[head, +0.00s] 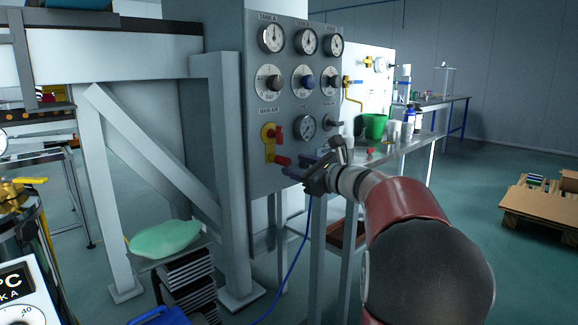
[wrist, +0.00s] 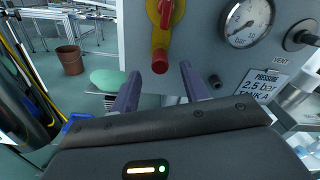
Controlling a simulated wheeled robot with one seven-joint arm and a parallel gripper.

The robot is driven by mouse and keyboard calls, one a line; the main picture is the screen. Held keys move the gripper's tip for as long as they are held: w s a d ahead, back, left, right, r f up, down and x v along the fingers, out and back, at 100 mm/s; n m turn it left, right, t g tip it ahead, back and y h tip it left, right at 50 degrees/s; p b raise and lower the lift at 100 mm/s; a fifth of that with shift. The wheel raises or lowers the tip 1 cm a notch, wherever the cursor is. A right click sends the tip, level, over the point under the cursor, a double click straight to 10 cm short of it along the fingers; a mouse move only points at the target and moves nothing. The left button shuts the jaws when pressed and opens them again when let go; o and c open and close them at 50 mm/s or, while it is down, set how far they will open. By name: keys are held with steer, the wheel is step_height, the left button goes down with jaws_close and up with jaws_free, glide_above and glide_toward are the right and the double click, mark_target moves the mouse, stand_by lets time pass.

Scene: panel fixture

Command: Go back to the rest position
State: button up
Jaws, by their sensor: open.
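My gripper (head: 297,168) is at the end of my outstretched arm, close to the lower part of the grey panel (head: 260,120). In the wrist view my gripper (wrist: 160,85) shows two separated fingers with nothing between them. A red-handled valve (head: 272,146) on a yellow plate is just left of the gripper in the head view. In the wrist view the red handle (wrist: 160,60) points down, above and between the fingertips. I cannot tell whether a finger touches it.
Gauges (head: 271,38) and knobs fill the panel above. A metal bench (head: 400,150) with a green bucket (head: 375,126) stands to the right. A steel frame (head: 228,170) is on the left. A pallet with cardboard (head: 545,200) lies far right. Floor between bench and pallet is clear.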

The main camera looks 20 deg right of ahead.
steer(key=s+a+f+n+g, duration=0.4)
steer(key=s+a+n, duration=0.25)
steer(key=a, duration=0.25)
steer(key=s+a+f+n+g, duration=0.4)
steer(key=s+a+f+n, duration=0.15)
steer(key=s+a, duration=0.3)
steer(key=s+f+n+g+h, duration=0.1)
steer(key=s+f+n+h, duration=0.2)
steer(key=s+f+n, duration=0.2)
steer(key=s+a+f+n+g+h, duration=0.1)
steer(key=s+f+n+g+h, duration=0.1)
steer(key=s+f+n, duration=0.4)
steer(key=s+n+h, duration=0.1)
steer(key=s+n, duration=0.3)
steer(key=s, duration=0.4)
steer(key=shift+s+f+n, duration=0.15)
steer(key=shift+f+n, duration=0.15)
steer(key=shift+n, duration=0.1)
